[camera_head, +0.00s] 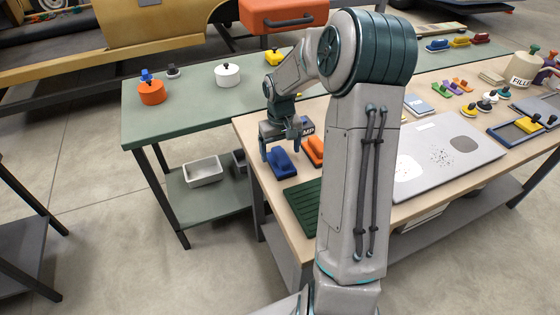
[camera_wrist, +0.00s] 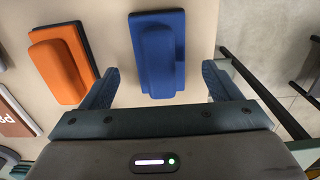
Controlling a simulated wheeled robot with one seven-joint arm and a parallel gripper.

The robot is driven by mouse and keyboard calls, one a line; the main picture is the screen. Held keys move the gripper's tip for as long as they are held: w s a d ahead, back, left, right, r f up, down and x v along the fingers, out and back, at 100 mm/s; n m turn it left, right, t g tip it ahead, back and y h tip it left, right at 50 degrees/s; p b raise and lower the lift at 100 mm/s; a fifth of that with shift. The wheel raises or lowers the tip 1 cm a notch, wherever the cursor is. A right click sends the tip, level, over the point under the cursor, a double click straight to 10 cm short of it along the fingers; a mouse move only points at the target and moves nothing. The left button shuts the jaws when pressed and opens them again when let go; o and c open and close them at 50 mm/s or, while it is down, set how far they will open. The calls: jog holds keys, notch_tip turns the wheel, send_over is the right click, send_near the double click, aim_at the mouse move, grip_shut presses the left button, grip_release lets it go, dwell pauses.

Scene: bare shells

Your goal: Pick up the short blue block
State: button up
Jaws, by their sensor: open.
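The short blue block (camera_head: 282,164) lies on the wooden table near its left corner, under my gripper (camera_head: 281,148). In the wrist view the blue block (camera_wrist: 160,50) is a flat blue base with a raised bar on top. There my gripper (camera_wrist: 160,72) is open, one finger to each side of the block, with gaps between. Nothing is held. Whether the fingertips reach down to the block's height I cannot tell. An orange block (camera_wrist: 62,65) of similar shape lies left of the left finger; in the head view it (camera_head: 314,150) is partly hidden by my arm.
A dark green ribbed mat (camera_head: 303,205) lies in front of the blocks. A grey speckled board (camera_head: 450,155) lies to the right. A green table (camera_head: 185,110) behind holds an orange pot (camera_head: 151,93) and a white pot (camera_head: 227,76). The table edge is close to the blue block.

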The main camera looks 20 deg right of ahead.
aim_at(280, 154)
jog(key=shift+f, duration=1.9)
jog(key=c, duration=1.1)
jog(key=shift+r, duration=0.5)
jog(key=r, duration=0.2)
jog(key=d+r, duration=0.1)
jog(key=shift+s+r, duration=0.1)
jog(key=shift+r, duration=0.25)
jog(key=s+d+r, duration=0.1)
jog(key=d+r, duration=0.1)
jog(key=d, duration=0.1)
jog(key=d+r, duration=0.2)
jog(key=d, duration=0.2)
jog(key=s+d+r+b, duration=0.1)
jog(key=d+r, duration=0.1)
jog(key=d, duration=0.1)
jog(key=shift+s+d+r, duration=0.15)
jog(key=shift+s+r, duration=0.05)
jog(key=shift+s, duration=0.15)
